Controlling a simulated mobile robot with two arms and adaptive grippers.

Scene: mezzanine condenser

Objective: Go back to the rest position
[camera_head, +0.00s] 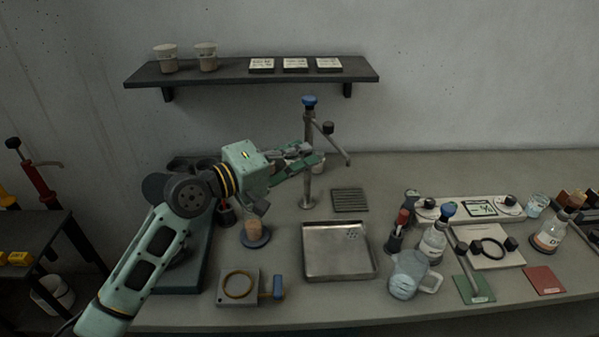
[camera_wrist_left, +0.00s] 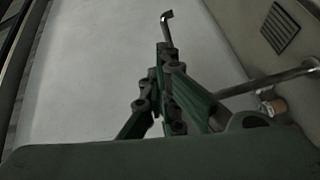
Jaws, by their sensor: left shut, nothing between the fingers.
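My left arm comes in from the left in the head view. Its green left gripper (camera_head: 312,160) is beside the upright metal post with the blue knob (camera_head: 309,103), above the back of the bench. In the left wrist view the left gripper (camera_wrist_left: 165,62) has its fingers together with nothing between them. A bent metal tip (camera_wrist_left: 167,28) shows just beyond them; I cannot tell whether it touches. My right gripper does not show in either view.
A wall shelf (camera_head: 220,78) holds two cups and several small labelled boxes. On the bench (camera_head: 390,170) stand a metal tray (camera_head: 338,272), a clear jug (camera_head: 408,275), bottles and a cup on a round coaster (camera_head: 254,241).

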